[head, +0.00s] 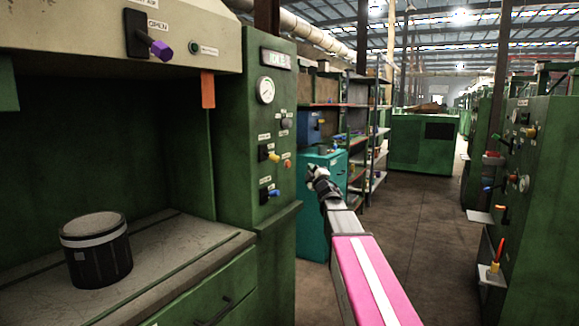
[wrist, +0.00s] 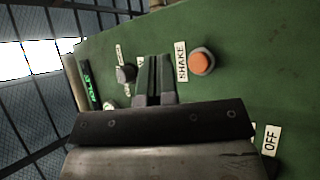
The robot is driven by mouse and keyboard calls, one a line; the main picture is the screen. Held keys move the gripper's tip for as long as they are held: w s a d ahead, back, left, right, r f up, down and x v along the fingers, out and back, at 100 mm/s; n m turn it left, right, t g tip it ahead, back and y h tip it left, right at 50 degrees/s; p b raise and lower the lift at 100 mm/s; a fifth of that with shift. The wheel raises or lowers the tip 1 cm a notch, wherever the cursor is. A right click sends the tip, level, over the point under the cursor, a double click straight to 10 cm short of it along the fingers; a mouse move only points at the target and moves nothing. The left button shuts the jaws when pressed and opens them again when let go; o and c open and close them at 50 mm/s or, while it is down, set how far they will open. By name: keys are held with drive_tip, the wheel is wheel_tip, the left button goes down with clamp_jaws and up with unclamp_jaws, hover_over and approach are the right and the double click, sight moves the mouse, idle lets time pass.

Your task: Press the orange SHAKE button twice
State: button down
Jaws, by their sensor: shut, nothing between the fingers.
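The orange SHAKE button (wrist: 201,62) sits in a grey collar on the green panel, with its SHAKE label beside it in the wrist view. In the head view the small orange button (head: 288,164) is on the right part of the green control panel (head: 238,150). My gripper (wrist: 159,60) is shut and empty, its fingers pointing at the panel to the left of the SHAKE label in the wrist view. In the head view my gripper (head: 311,171) shows to the right of the button. I cannot tell how far the fingertips are from the panel.
Near the button are a yellow-handled lever (head: 272,157), a blue-handled lever (head: 273,192), a dark knob (head: 287,124) and a gauge (head: 266,90). A dark canister (head: 98,255) stands on the bench at left. The aisle floor (head: 415,235) is clear.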

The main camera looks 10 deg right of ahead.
drive_tip(key=w+a, duration=0.3)
drive_tip(key=a, duration=0.2)
drive_tip(key=shift+w, duration=0.35)
drive_tip(key=shift+w+a, duration=0.1)
drive_tip(key=shift+a, duration=0.05)
idle(1.8)
drive_tip(key=shift+w+a, duration=0.15)
drive_tip(key=shift+a, duration=0.1)
drive_tip(key=shift+w+a, duration=0.2)
drive_tip(key=shift+a, duration=0.05)
idle(0.8)
idle(0.3)
drive_tip(key=shift+s+d, duration=0.45)
drive_tip(key=shift+d, duration=0.1)
drive_tip(key=shift+d, duration=0.1)
drive_tip(key=shift+s+d, duration=0.75)
drive_tip(key=shift+d, duration=0.25)
drive_tip(key=shift+s+d, duration=0.75)
drive_tip(key=shift+d, duration=0.2)
idle(1.0)
